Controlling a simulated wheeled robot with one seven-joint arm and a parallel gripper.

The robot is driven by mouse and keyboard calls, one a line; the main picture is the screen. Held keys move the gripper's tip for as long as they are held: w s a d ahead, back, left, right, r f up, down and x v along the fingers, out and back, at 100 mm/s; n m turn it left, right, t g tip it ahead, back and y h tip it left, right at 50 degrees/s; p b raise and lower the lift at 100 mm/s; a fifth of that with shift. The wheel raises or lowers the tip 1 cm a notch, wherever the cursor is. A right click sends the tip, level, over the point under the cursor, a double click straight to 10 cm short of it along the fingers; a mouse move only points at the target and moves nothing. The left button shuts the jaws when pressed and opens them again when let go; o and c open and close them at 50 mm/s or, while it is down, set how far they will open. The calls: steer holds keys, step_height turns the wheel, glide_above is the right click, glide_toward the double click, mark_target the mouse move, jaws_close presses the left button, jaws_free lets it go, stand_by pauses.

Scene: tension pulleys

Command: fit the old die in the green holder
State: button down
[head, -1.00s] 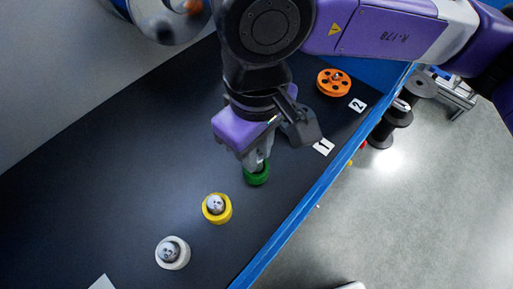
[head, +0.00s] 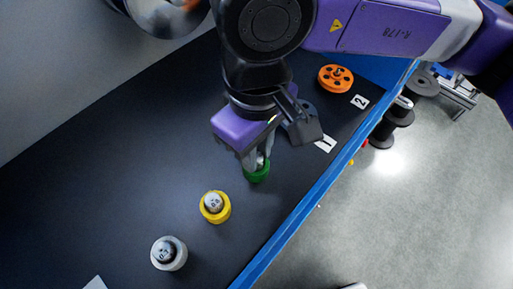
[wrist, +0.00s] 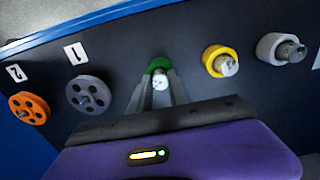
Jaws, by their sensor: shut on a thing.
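The green holder (head: 257,175) is a small ring on the dark bench top, directly below my gripper. My gripper (head: 259,162) points down at it and is shut on a small pale piece, the old die (wrist: 160,82). The die shows between the fingertips in the wrist view, right at the green holder (wrist: 159,64). In the head view the fingers partly hide the die and the ring's far side. I cannot tell whether the die sits inside the ring or just above it.
A yellow holder (head: 215,216) and a white holder (head: 181,256) each carry a pale grey marked piece. An orange pulley (head: 335,79) is by label 2, and a grey pulley (wrist: 88,95) by label 1. The blue bench edge (head: 330,180) runs along the right.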

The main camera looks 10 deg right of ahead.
steer(key=c, duration=1.2)
jaws_free()
steer(key=shift+o, duration=0.2)
steer(key=shift+r, duration=3.85)
